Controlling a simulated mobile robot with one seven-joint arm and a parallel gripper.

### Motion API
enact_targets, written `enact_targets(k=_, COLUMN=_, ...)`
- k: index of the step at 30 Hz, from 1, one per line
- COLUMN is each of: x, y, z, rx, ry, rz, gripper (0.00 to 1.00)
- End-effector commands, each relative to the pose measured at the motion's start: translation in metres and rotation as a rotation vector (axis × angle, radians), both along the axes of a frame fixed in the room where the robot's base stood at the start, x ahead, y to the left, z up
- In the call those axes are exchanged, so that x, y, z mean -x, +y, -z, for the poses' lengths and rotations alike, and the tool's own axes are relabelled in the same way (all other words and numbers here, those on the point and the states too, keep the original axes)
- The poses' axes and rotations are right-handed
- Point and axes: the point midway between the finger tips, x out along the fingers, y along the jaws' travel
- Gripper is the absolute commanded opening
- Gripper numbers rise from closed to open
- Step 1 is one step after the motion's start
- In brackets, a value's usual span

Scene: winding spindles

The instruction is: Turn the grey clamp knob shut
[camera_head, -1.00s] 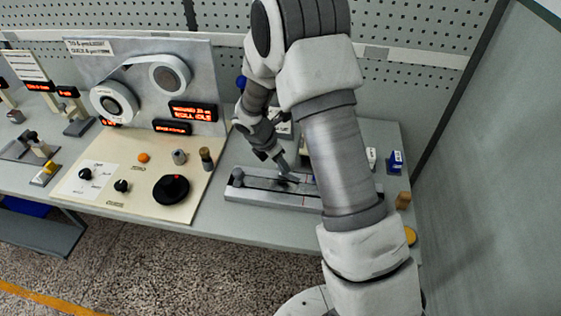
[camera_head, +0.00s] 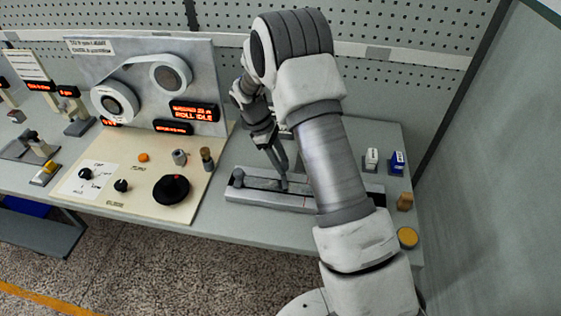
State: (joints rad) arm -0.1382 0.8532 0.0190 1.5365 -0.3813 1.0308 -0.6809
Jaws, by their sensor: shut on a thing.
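A long grey block (camera_head: 262,197) with a dark channel lies on the bench. A small grey knob (camera_head: 238,174) stands at its left end, apart from my gripper. My gripper (camera_head: 284,183) points down onto the middle of the block, to the right of that knob. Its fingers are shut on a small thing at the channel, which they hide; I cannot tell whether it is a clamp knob. My arm covers part of the block's right side. Another grey knob (camera_head: 179,157) stands on the cream panel, away from my gripper.
The cream panel (camera_head: 140,170) left of the block carries a black dial (camera_head: 172,190), a brass-topped post (camera_head: 207,158) and smaller knobs. Behind it stands a board with two reels. White and blue (camera_head: 397,161) items stand at right. Bare bench lies in front of the block.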

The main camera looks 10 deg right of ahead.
Motion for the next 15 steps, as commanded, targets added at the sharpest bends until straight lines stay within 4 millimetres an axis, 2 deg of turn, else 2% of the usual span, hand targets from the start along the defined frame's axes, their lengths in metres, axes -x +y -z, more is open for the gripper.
enact_targets(k=6, x=-0.0014, y=-0.0008, z=0.0005, rx=-0.001, ry=-0.001, rz=0.155, gripper=0.0)
enact_targets(k=15, x=-0.0021, y=-0.0013, z=0.0001, rx=-0.001, ry=0.0, rz=0.277, gripper=0.0)
